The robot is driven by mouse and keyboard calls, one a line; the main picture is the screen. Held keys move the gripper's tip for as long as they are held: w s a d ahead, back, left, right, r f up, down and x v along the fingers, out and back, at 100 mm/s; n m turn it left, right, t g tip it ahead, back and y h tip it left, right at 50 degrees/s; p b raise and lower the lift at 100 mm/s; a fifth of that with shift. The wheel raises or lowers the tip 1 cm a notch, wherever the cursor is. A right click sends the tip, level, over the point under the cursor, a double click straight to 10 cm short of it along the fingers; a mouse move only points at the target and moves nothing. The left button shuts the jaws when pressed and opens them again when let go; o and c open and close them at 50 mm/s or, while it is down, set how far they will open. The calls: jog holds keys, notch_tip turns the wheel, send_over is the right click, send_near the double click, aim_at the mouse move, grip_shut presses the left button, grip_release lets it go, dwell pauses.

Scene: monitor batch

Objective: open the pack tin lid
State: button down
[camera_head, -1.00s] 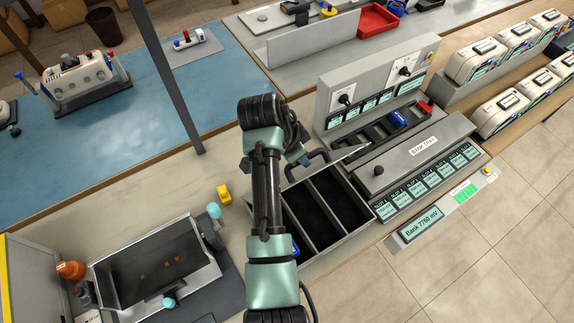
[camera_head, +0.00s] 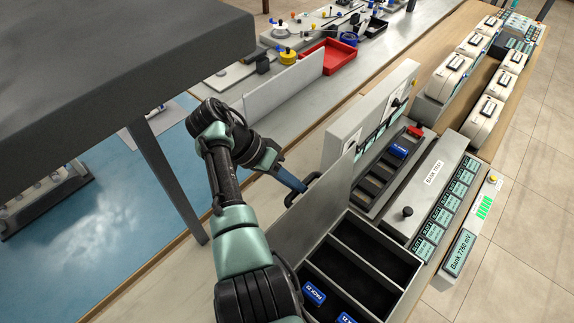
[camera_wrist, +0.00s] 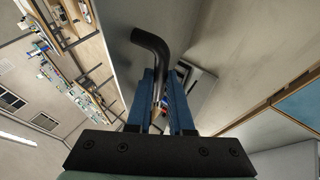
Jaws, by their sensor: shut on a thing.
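The pack tin (camera_head: 408,292) is a grey box with long dark compartments, at the lower middle of the head view. Its grey lid (camera_head: 308,222) stands up steeply along the tin's left side, clear of the compartments. A dark bent handle (camera_head: 314,177) is on the lid's upper part. My gripper (camera_head: 300,186) is shut on this handle; in the wrist view its blue fingers (camera_wrist: 160,78) close around the dark handle bar (camera_wrist: 150,38). Blue packs, PACK 22 (camera_head: 314,292) and PACK 21 (camera_head: 346,318), lie in the near part of the tin.
The bank tray (camera_head: 370,188) beyond the tin holds a blue pack (camera_head: 398,152) and a red piece (camera_head: 415,131). A knobbed grey cover (camera_head: 432,180) lies to its right. A large dark slab (camera_head: 110,60) fills the upper left. White devices (camera_head: 486,118) stand at right.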

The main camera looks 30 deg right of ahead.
jog(key=shift+s+a+f, duration=0.15)
jog(key=shift+f, duration=0.4)
jog(key=c, duration=1.1)
grip_release()
jog(key=shift+c, duration=0.2)
jog(key=shift+o, duration=1.2)
jog(key=shift+r, duration=0.1)
jog(key=v, duration=0.7)
jog(key=shift+w+r+b, duration=0.2)
jog(key=shift+w+b, duration=0.1)
jog(key=shift+b, duration=0.05)
